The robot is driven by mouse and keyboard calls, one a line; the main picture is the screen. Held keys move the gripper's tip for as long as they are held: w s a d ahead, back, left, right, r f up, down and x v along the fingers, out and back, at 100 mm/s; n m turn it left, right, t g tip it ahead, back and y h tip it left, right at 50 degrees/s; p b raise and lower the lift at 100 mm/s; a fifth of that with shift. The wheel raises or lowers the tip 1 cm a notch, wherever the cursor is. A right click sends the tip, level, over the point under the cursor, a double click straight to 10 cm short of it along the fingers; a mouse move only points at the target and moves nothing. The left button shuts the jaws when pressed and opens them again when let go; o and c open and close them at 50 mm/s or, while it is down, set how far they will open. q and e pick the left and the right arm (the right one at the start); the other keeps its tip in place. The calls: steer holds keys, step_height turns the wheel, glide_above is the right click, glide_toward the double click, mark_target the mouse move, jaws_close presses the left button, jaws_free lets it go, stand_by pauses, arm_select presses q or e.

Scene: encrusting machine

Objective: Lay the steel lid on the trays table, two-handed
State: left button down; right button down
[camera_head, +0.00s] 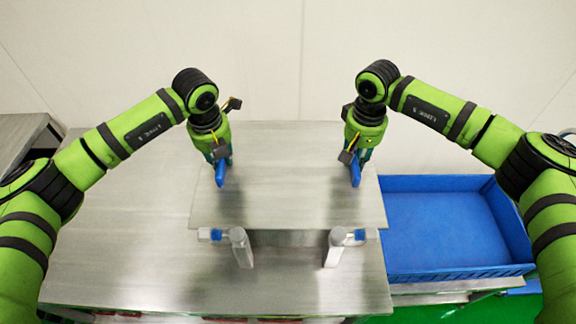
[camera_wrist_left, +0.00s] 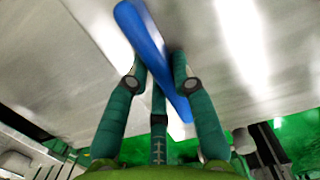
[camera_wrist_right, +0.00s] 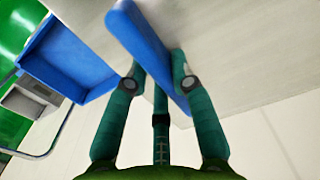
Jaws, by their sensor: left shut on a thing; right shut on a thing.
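The steel lid (camera_head: 290,200) is a wide flat plate with two blue handles, lying roughly level in the middle of the head view. My left gripper (camera_head: 221,162) is shut on the left blue handle (camera_head: 220,175); the handle crosses between its fingers in the left wrist view (camera_wrist_left: 150,45). My right gripper (camera_head: 356,162) is shut on the right blue handle (camera_head: 355,176), also seen in the right wrist view (camera_wrist_right: 145,45). The steel table (camera_head: 120,265) spreads beneath and around the lid. I cannot tell whether the lid touches it.
Two grey clamp-like fittings (camera_head: 241,247) (camera_head: 335,248) with blue parts show at the lid's near edge. A blue crate (camera_head: 455,272) stands right of the table. Bare table top is free to the left and front. A pale wall (camera_head: 280,60) stands behind.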

arm_select(q)
steer(key=shift+r, duration=0.1)
arm_select(e)
steer(key=shift+w+r, duration=0.1)
